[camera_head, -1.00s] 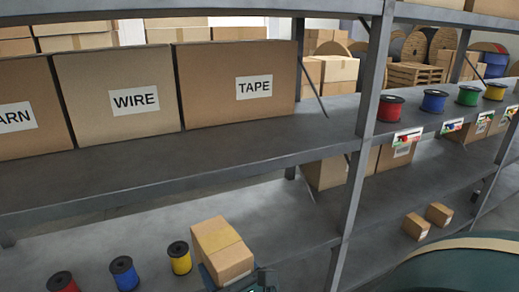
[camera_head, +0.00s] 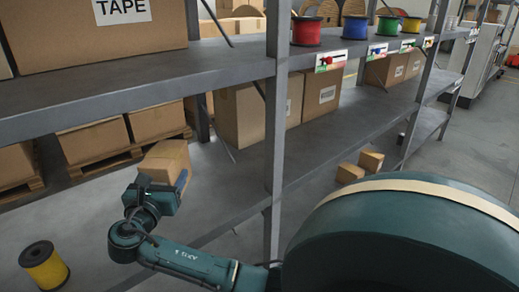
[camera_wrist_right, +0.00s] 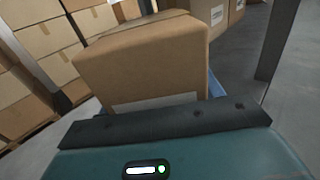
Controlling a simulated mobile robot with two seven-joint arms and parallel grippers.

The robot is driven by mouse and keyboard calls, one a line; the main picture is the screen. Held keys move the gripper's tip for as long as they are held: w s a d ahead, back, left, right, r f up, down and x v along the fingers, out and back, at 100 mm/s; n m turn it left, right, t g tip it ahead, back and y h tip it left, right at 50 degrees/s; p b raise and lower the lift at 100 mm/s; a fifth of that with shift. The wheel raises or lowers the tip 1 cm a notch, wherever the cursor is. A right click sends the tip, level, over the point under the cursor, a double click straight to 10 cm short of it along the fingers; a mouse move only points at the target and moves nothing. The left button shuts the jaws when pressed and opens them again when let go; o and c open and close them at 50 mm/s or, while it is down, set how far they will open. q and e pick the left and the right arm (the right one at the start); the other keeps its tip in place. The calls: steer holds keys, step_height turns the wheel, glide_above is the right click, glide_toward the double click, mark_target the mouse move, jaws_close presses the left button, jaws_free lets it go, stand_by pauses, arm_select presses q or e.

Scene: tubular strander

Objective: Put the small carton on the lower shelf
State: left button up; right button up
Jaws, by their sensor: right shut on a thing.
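My right gripper (camera_head: 178,181) is shut on the small carton (camera_head: 165,158), a plain brown box held tilted above the grey lower shelf board. The carton also fills the upper middle of the right wrist view (camera_wrist_right: 145,62), with a pale label low on its near face. A blue finger shows at its right side. The lower shelf (camera_head: 110,222) runs below, with a bare stretch under and around the carton. Any gap between carton and shelf is hard to judge. My left gripper is not in view.
A yellow spool (camera_head: 45,266) stands at the lower left. A grey upright (camera_head: 276,130) rises right of the carton, and the upper shelf (camera_head: 130,95) runs above it. Two small boxes (camera_head: 350,173) (camera_head: 371,160) and larger cartons (camera_head: 240,116) lie to the right.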

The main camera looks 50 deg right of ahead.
steer(key=shift+s+f, duration=0.1)
steer(key=shift+f, duration=0.2)
step_height(320, 180, down, 9)
steer(key=b, duration=0.3)
steer(key=shift+f, duration=0.15)
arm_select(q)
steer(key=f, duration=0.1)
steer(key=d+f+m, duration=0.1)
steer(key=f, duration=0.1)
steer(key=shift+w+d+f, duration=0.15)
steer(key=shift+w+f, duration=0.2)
arm_select(e)
steer(key=o, duration=1.4)
